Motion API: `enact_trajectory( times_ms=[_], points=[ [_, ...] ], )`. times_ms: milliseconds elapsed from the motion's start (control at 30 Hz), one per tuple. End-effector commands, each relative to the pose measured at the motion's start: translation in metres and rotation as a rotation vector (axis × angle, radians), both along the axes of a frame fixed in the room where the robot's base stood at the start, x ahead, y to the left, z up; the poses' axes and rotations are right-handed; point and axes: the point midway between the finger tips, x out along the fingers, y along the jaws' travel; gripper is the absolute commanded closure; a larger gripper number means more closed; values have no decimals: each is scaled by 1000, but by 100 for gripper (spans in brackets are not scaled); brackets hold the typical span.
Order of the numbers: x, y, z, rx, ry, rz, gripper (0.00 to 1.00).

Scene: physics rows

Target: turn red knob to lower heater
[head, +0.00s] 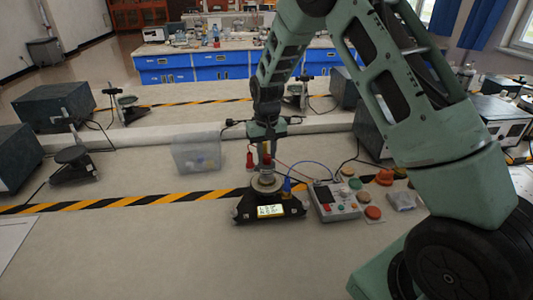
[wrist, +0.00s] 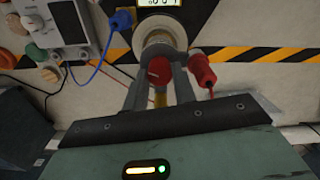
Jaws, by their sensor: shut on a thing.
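The red knob (wrist: 158,71) sits between the two grey fingers of my gripper (wrist: 161,78) in the wrist view. My gripper is shut on it. In the head view, my gripper (head: 266,157) points down above a round metal disc, and the knob is mostly hidden by the fingers. The disc (head: 266,183) is on a black device (head: 288,208) with a lit yellowish display (head: 270,211). The disc also shows just beyond the fingertips in the wrist view (wrist: 160,28). The digits are too small to read surely.
A red plug (head: 250,159) and a blue plug (head: 287,187) stand close to my gripper, with thin wires. A clear bin (head: 196,155) stands behind left.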

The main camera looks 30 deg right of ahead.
Motion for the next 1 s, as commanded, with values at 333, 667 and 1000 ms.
enact_trajectory(
  times_ms=[333,667,1000],
  points=[
    [0,0,1,0,0,-133,96],
    [0,-1,1,0,0,-157,96],
    [0,-1,1,0,-1,-156,51]
  ],
)
